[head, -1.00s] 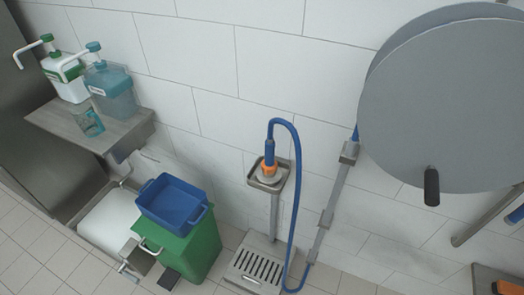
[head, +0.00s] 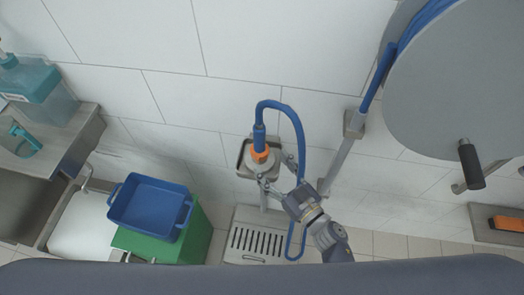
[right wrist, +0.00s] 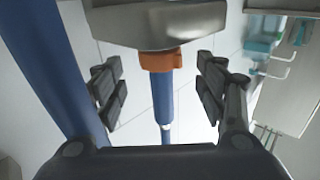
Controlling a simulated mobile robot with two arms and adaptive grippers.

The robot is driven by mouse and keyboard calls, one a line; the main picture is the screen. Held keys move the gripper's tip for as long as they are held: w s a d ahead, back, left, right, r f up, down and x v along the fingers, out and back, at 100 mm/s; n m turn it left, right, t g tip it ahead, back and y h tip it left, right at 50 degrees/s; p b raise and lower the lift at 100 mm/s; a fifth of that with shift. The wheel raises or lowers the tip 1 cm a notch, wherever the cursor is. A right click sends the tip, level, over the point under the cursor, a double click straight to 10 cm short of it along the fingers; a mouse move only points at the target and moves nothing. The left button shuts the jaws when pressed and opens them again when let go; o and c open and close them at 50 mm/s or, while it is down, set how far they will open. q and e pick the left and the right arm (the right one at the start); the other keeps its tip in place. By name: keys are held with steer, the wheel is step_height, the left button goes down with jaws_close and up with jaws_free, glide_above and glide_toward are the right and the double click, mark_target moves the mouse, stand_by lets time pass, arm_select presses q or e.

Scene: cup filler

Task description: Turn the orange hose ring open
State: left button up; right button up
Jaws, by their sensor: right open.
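The orange hose ring (head: 262,154) sits at the foot of the blue hose's nozzle (head: 259,135), above a small metal holder (head: 243,166) on a post against the wall. My right gripper (head: 277,172) is open just right of and in front of the ring, its fingers spread towards it. In the right wrist view the ring (right wrist: 160,61) and the blue nozzle (right wrist: 163,97) lie between the two open fingers (right wrist: 160,88), with a visible gap on each side. The holder (right wrist: 158,25) is at the top of that view. My left gripper is not in view.
The blue hose (head: 296,125) loops close to the right gripper. A green bin (head: 150,246) with a blue tub (head: 150,209) stands to the left. A large grey reel disc (head: 455,85) with a black handle is at the upper right. A floor grate (head: 245,243) lies below.

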mark_target(265, 157)
steer(key=x, duration=0.5)
steer(key=shift+w+a, duration=0.15)
steer(key=shift+w, duration=0.1)
steer(key=c, duration=1.1)
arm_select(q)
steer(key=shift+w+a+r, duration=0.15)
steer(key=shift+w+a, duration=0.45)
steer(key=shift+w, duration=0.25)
arm_select(e)
steer(key=shift+o, duration=0.2)
